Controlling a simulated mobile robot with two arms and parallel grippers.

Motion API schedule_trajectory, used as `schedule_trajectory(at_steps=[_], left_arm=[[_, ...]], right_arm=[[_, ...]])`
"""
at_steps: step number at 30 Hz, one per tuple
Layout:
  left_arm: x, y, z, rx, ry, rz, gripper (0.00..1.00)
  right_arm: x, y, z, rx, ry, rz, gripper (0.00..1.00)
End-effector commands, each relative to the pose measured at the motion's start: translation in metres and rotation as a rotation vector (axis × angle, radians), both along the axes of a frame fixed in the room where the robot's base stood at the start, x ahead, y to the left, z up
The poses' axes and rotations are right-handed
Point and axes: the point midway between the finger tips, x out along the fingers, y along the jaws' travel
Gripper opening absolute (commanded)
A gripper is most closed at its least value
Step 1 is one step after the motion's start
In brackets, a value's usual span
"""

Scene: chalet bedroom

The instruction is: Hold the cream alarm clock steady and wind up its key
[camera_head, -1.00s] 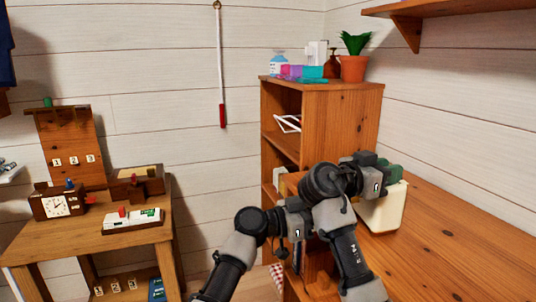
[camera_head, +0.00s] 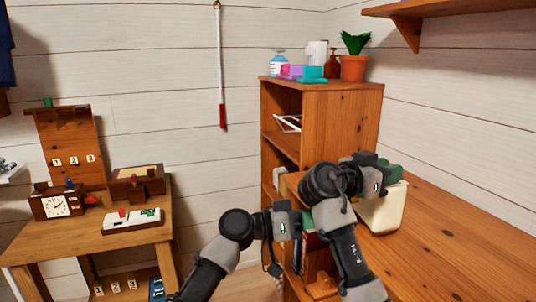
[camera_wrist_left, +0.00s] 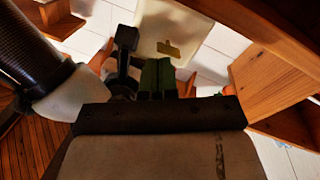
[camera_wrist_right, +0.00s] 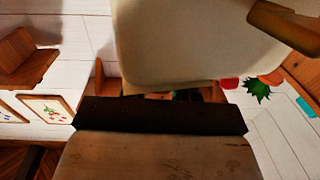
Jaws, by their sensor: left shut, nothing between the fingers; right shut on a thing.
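The cream alarm clock (camera_head: 386,210) stands on the wooden surface at the right, partly hidden by my right arm. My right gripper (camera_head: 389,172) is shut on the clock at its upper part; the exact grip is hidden. The clock's cream body (camera_wrist_right: 190,40) fills the top of the right wrist view. In the left wrist view, the clock (camera_wrist_left: 185,22) shows a gold key (camera_wrist_left: 168,48) on its face. My left gripper (camera_head: 307,221) is shut and empty, to the left of the clock. Its green fingers (camera_wrist_left: 155,77) are apart from the key.
A wooden shelf unit (camera_head: 325,98) stands behind, with a potted plant (camera_head: 354,67) and bottles on top. The long wooden top (camera_head: 460,235) is clear right of the clock. A small table (camera_head: 75,238) at the left holds another, brown clock (camera_head: 57,204).

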Motion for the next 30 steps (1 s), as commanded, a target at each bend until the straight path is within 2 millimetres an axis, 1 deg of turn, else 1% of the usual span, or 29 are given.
schedule_trajectory(at_steps=[3,5,19,24,30], left_arm=[[-0.004,-0.001,0.000,-0.008,0.067,-0.017,0.00],[-0.004,-0.005,0.000,-0.010,0.079,-0.020,0.00],[0.004,-0.058,0.004,-0.013,0.082,-0.022,0.00],[0.006,-0.068,0.004,-0.012,0.082,-0.021,0.00],[0.005,-0.072,0.005,-0.011,0.079,-0.023,0.00]], right_arm=[[0.000,0.000,-0.002,0.003,0.004,-0.001,0.00],[0.000,0.000,-0.002,0.002,0.004,-0.001,0.00],[0.000,0.000,-0.002,0.002,0.004,-0.001,0.00],[0.000,0.001,-0.002,0.002,0.004,0.001,0.00],[0.000,0.003,-0.002,0.003,0.003,0.006,0.00]])
